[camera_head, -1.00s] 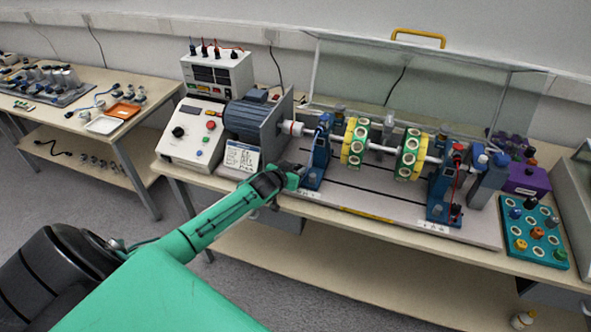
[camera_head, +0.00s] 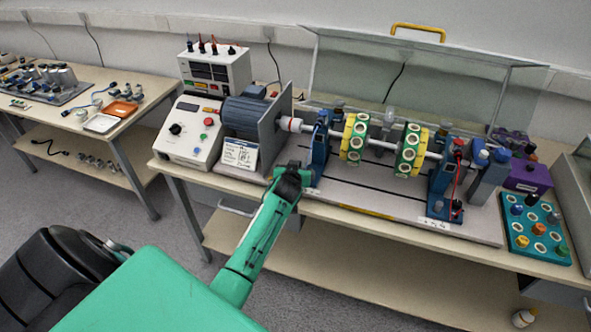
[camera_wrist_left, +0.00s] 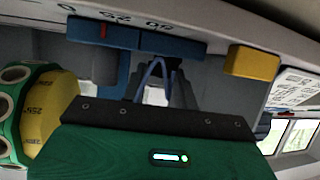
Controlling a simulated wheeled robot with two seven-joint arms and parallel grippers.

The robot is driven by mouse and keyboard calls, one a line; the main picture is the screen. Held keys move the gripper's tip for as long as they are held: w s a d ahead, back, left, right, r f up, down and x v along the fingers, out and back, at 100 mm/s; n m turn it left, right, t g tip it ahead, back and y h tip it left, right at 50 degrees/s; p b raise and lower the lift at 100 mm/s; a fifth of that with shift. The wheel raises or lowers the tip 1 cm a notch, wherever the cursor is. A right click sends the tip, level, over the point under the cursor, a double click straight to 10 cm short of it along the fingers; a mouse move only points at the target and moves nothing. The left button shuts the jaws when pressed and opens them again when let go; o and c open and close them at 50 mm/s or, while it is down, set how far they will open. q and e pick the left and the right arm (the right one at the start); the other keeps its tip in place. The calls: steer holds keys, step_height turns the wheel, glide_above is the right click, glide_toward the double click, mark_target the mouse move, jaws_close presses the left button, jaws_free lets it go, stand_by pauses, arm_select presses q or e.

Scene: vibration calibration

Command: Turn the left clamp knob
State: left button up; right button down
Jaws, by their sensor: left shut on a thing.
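My left gripper (camera_head: 298,170) is at the front foot of the left blue bearing stand (camera_head: 320,148). Its dark wrist and green body cover the spot where its jaws are. The left clamp knob is hidden behind them in the head view, and I cannot make out its shape in the wrist view. The wrist view shows the green gripper body across the bottom, with grey fingers (camera_wrist_left: 165,88) close together beside a blue part of the stand (camera_wrist_left: 135,35). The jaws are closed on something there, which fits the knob. My right gripper is not in view.
A shaft with green-and-yellow discs (camera_head: 410,150) runs right to a second blue stand (camera_head: 443,185). A grey motor (camera_head: 246,115) and white control box (camera_head: 188,132) stand left. A teal tray of knobs (camera_head: 536,232) is right. A clear cover (camera_head: 430,80) rises behind.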

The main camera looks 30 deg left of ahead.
arm_select(q)
steer(key=shift+w+d+n+g+y+b, duration=0.15)
steer(key=shift+n+g+y+b, duration=0.35)
steer(key=shift+n+y+b, duration=0.55)
steer(key=o, duration=1)
steer(key=shift+r, duration=0.1)
